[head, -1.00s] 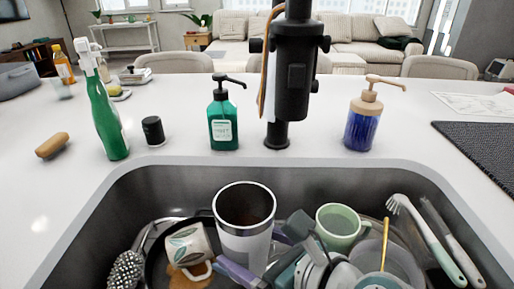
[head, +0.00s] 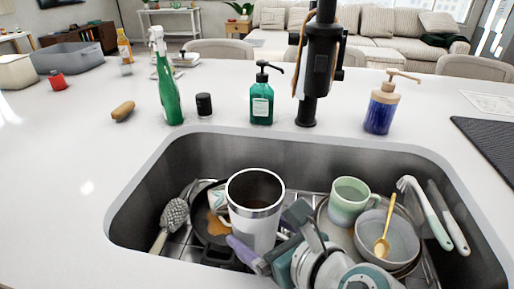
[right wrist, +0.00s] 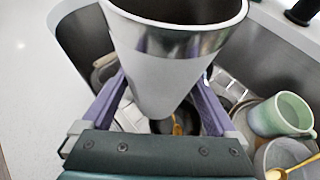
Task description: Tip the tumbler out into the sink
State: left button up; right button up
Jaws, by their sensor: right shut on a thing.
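The tumbler (head: 255,222) is white with a steel rim and a dark brownish inside. It stands about upright over the sink (head: 165,165), open end up, and is large in the right wrist view (right wrist: 170,75). My right gripper (right wrist: 157,100), with purple fingers, is shut on it, one finger on each side. In the head view the arm comes in from the bottom right and hides part of the sink's near side. What liquid is in the tumbler I cannot tell. My left gripper is not in view.
The sink holds a dark pan (head: 203,228) with brown liquid, a partly hidden patterned mug, a green mug (head: 349,197), a bowl (head: 388,240) with a golden spoon, and brushes (head: 174,215). The black faucet (head: 318,75) stands behind, between soap bottles (head: 262,100). The left counter is mostly clear.

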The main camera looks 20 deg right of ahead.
jog(key=shift+d+r+m+y+b, duration=0.2)
jog(key=shift+m+y+b, duration=0.4)
jog(key=shift+b, duration=0.4)
jog(key=m+y+b, duration=0.1)
jog(key=b, duration=0.2)
jog(key=d+m+y+b, duration=0.1)
jog(key=b, duration=0.2)
jog(key=shift+m, duration=0.3)
jog(key=shift+w+d+r+t+y+b, duration=0.15)
jog(key=shift+t+y+b, duration=0.15)
jog(key=shift+b, duration=0.25)
jog(key=m+y+b, duration=0.1)
jog(key=b, duration=0.2)
jog(key=shift+m, duration=0.4)
jog(key=shift+a+r+m+t+y+b, duration=0.25)
jog(key=shift+m+y+b, duration=0.3)
jog(key=shift+b, duration=0.3)
jog(key=shift+r, duration=0.1)
jog(key=shift+r+m, duration=0.1)
jog(key=shift+m, duration=0.15)
jog(key=shift+r+m+t+y, duration=0.35)
jog(key=shift+r+m, duration=0.15)
jog(key=shift+r, duration=0.05)
